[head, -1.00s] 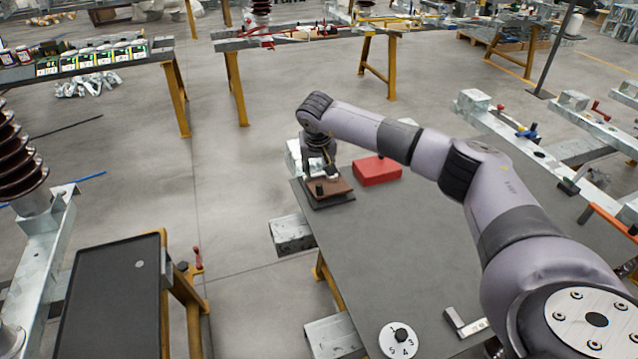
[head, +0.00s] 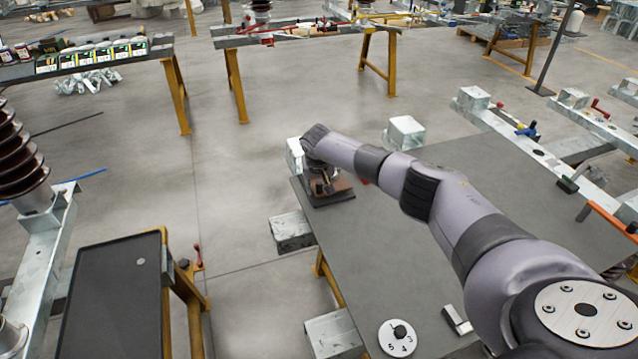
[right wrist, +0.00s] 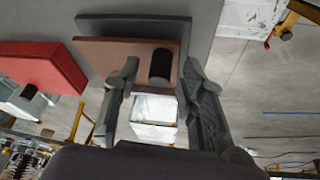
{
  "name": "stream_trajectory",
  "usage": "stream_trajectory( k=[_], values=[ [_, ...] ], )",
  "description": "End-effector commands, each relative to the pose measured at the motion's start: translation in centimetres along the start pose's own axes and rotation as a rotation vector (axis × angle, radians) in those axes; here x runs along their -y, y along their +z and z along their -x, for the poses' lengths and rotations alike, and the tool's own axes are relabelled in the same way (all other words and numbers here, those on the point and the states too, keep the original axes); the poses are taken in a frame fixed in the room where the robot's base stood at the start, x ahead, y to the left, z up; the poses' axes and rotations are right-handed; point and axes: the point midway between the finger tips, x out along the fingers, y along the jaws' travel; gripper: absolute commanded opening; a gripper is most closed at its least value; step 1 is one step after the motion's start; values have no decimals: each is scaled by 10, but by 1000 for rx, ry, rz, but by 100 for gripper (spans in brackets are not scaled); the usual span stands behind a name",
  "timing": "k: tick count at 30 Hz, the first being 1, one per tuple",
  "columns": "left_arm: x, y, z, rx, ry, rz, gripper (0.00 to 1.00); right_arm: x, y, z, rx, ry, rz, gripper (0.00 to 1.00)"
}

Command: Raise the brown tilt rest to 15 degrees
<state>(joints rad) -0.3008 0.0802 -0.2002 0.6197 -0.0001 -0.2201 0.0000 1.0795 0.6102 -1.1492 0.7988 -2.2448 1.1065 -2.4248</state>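The brown tilt rest (head: 346,184) lies at the far left corner of the grey table, mostly hidden by my right arm in the head view. In the right wrist view its brown plate (right wrist: 122,55) shows over a dark base (right wrist: 135,25), with a black knob (right wrist: 160,66) near the plate's edge. The plate's angle is hard to tell. My right gripper (head: 320,188) is down at the rest. In the wrist view its fingers (right wrist: 160,80) are spread apart, one on each side of the knob, with gaps visible. My left gripper is out of view.
A red block (right wrist: 42,65) sits beside the rest, almost hidden by my arm in the head view. A numbered white dial (head: 397,338) and a metal angle piece (head: 457,320) lie at the near side. The middle of the grey table (head: 400,250) is clear.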

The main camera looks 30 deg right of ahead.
Motion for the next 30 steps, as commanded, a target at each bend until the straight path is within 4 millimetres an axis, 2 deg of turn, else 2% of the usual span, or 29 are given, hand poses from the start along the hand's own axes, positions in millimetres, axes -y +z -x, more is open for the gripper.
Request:
stream_trajectory(
  k=[2,18,30],
  values=[
    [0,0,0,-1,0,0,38,0,0,0,0,0,0,36],
    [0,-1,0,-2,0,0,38,0,0,0,0,0,-1,0],
    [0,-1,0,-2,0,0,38,0,0,0,0,-1,0,0]
  ],
)
